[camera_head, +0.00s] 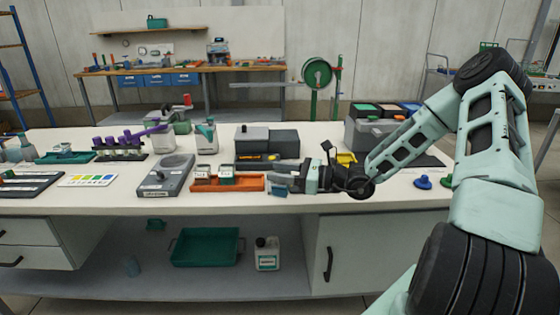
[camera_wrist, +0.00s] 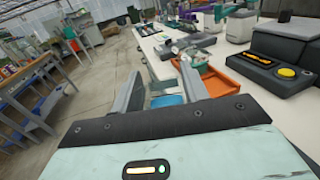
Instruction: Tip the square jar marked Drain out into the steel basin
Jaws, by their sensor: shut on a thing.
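My gripper (camera_head: 275,182) is low over the front middle of the bench, just right of the orange tray. In the wrist view its two fingers (camera_wrist: 162,92) stand apart with a clear, blue-bottomed thing between them. This looks like a square jar (camera_wrist: 167,101) with blue contents, and its blue lower part also shows under the fingers in the head view (camera_head: 278,192). The fingers hide much of it, and no marking on it can be read. Two small jars with white labels (camera_head: 200,172) stand in the orange tray (camera_head: 240,184). I cannot make out a steel basin for certain.
A grey device (camera_head: 166,177) lies left of the tray. A dark box with a yellow button (camera_head: 268,146) stands behind it. Purple-topped items (camera_head: 118,147) are at the back left. Blue knobs (camera_head: 423,182) are at the right. A teal tray (camera_head: 205,247) is on the shelf below.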

